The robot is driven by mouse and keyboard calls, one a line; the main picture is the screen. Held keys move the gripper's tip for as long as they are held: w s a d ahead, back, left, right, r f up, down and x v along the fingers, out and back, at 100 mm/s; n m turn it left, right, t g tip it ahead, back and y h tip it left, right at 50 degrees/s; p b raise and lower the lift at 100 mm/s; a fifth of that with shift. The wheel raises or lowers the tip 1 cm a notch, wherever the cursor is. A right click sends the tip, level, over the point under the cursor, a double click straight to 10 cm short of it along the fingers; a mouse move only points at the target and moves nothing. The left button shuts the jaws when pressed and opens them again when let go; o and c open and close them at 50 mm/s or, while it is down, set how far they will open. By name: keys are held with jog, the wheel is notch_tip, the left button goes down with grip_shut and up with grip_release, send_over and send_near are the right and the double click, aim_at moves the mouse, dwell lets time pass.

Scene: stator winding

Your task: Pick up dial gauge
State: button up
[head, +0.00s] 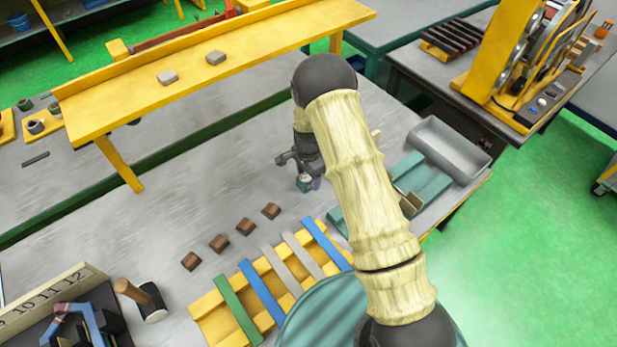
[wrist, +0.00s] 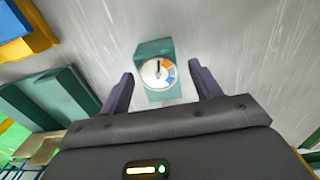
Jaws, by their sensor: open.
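The dial gauge (wrist: 157,72) is a small teal block with a round white face, a dark needle and orange and blue marks. In the wrist view it lies ahead of my open gripper (wrist: 163,85), between the lines of the two purple-grey fingers. The fingers stand to its left and right with clear gaps and do not appear to touch it. In the head view the gauge (head: 304,182) shows on the grey table, just under my gripper (head: 309,180). My arm hides part of the table to the right.
A yellow rack with coloured bars (head: 265,283) lies in front. Several brown blocks (head: 245,226) lie to the left. A raised yellow shelf (head: 130,100) spans the back. Bare table surrounds the gauge's left side.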

jog(key=shift+f, duration=0.9)
jog(key=c, duration=1.1)
